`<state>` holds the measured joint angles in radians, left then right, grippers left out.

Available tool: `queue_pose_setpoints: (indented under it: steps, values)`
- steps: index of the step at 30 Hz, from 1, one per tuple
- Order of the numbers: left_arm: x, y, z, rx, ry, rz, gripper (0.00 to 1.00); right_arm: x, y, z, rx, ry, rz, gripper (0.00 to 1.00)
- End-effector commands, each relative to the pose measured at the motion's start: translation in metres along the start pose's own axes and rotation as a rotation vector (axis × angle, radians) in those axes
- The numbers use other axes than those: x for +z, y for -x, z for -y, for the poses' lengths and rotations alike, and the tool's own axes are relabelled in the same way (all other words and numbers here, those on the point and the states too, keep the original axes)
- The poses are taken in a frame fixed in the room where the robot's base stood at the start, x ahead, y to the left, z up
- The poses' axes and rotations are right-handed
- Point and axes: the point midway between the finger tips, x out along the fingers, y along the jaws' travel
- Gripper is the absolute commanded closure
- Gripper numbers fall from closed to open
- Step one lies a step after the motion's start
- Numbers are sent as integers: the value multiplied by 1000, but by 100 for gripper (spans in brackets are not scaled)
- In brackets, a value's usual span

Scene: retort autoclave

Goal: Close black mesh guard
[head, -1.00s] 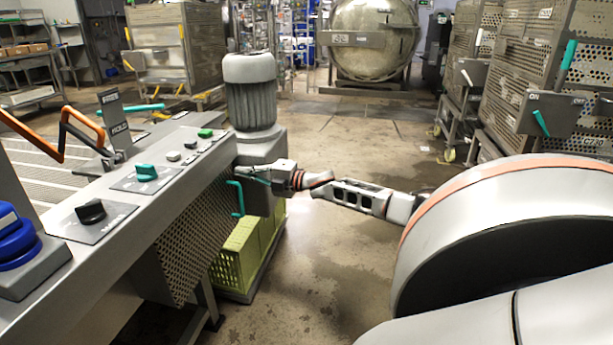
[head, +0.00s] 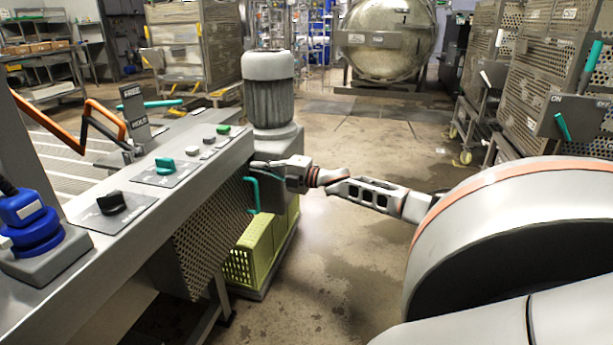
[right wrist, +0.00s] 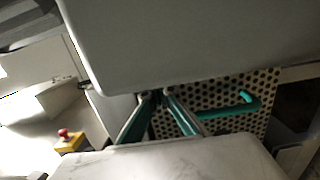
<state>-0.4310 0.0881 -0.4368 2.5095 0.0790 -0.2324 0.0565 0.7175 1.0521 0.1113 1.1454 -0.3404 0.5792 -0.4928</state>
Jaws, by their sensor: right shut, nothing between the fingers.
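The black mesh guard (head: 207,240) is a dark perforated panel below the front edge of the steel console. A teal handle (head: 251,194) is at its far end. In the right wrist view the mesh (right wrist: 215,93) and the teal handle (right wrist: 237,105) lie behind and to the right of the fingers. My right gripper (head: 262,168) is shut and empty, close to the console edge, just above the handle. Its fingers (right wrist: 160,120) show at the middle of the right wrist view; the tips are partly hidden. I cannot tell whether they touch the guard. My left gripper is out of view.
The console (head: 140,240) carries a black knob, a teal knob and several buttons. A grey motor (head: 269,95) stands behind its far end. The floor (head: 350,250) to the right is open.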

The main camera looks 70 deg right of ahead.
Motion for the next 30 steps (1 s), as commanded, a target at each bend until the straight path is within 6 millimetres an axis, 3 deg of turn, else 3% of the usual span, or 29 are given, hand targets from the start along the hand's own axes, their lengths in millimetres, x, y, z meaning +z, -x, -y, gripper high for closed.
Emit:
queue_pose_setpoints:
  steps: [21,30]
  values:
    - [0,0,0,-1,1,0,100,-1,87,7,-14,-3,-3,100]
    - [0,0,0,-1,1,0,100,-1,111,6,-12,-3,-3,100]
